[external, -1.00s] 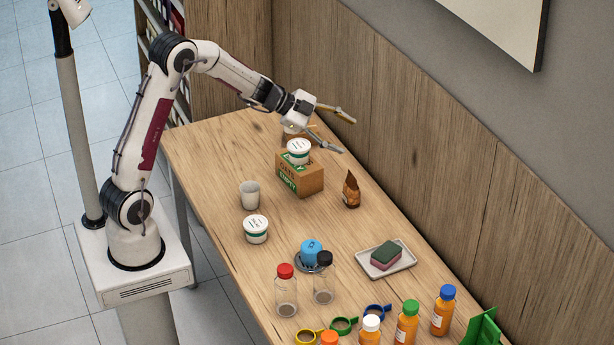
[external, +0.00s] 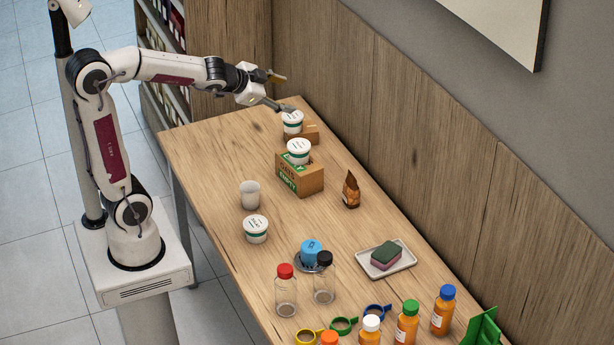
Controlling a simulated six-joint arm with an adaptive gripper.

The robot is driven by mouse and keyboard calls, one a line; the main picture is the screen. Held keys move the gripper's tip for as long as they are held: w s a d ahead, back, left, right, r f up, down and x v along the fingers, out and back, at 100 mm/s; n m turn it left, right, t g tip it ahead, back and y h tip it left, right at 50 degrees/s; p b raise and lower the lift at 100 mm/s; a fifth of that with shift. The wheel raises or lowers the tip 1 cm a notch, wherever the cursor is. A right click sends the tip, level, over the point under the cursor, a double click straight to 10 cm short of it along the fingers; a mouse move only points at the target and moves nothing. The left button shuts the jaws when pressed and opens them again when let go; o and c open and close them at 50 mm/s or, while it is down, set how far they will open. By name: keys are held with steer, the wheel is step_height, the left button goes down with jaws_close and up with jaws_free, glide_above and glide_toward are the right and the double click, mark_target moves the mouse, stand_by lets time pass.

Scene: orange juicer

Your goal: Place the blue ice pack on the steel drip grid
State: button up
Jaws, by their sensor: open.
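The blue ice pack (external: 311,249) sits on the round steel drip grid (external: 302,265), between the two clear bottles and the tray. A bottle with a black cap partly hides the grid. My gripper (external: 285,92) is open and empty, high over the far end of the table, well away from the ice pack.
A clear bottle with a red cap (external: 286,290) and one with a black cap (external: 324,279) stand close to the grid. White tubs (external: 256,229), a cup (external: 250,195), a cardboard box (external: 301,178), a brown bag (external: 351,190) and a sponge tray (external: 408,258) stand around.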

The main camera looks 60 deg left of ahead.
steer(key=s+d+f+n+g+h, duration=0.1)
steer(key=s+d+f, duration=0.1)
steer(key=s, duration=0.6)
steer(key=s+d+f+n+g+h, duration=0.1)
steer(key=s+d+f+g, duration=0.1)
steer(key=s+d, duration=0.3)
steer(key=s+d+f+n+g+h, duration=0.1)
steer(key=s+d+f+n+g, duration=0.1)
steer(key=s, duration=1.1)
steer(key=shift+d+f, duration=0.35)
steer(key=shift+d, duration=0.35)
